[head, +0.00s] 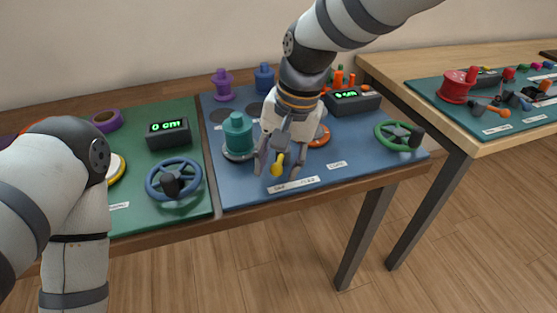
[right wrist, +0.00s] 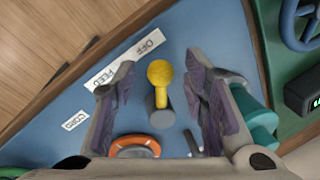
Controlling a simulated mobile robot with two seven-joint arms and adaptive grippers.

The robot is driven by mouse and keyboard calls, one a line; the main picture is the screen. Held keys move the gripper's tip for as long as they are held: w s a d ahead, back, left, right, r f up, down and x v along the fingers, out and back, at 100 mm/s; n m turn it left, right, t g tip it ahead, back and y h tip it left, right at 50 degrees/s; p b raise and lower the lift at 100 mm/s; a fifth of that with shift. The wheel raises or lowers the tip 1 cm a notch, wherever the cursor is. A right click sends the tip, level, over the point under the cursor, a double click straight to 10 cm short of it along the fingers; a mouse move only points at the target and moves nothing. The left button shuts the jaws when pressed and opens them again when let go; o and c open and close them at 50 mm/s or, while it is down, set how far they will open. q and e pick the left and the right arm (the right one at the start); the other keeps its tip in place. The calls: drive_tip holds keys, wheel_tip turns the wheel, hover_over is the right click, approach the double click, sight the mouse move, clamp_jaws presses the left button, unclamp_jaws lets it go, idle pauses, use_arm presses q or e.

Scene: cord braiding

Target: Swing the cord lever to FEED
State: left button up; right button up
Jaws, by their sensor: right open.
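The cord lever (head: 278,164) has a yellow knob and a dark grey hub on the blue mat. In the right wrist view the lever (right wrist: 160,74) points toward the OFF end of the white OFF/FEED label (right wrist: 124,61). In the head view this label (head: 293,185) lies just in front of the lever. My right gripper (head: 279,168) is open over the lever, one finger on each side of the knob. In the right wrist view my right gripper (right wrist: 160,80) shows gaps on both sides of it. My left arm shows, but its gripper is out of view.
A teal spool (head: 238,135) stands left of my right gripper. An orange ring (head: 320,136) lies partly behind it. A green handwheel (head: 399,135) and a display box (head: 354,101) are to the right. A blue handwheel (head: 174,180) is on the green mat at left.

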clamp_jaws()
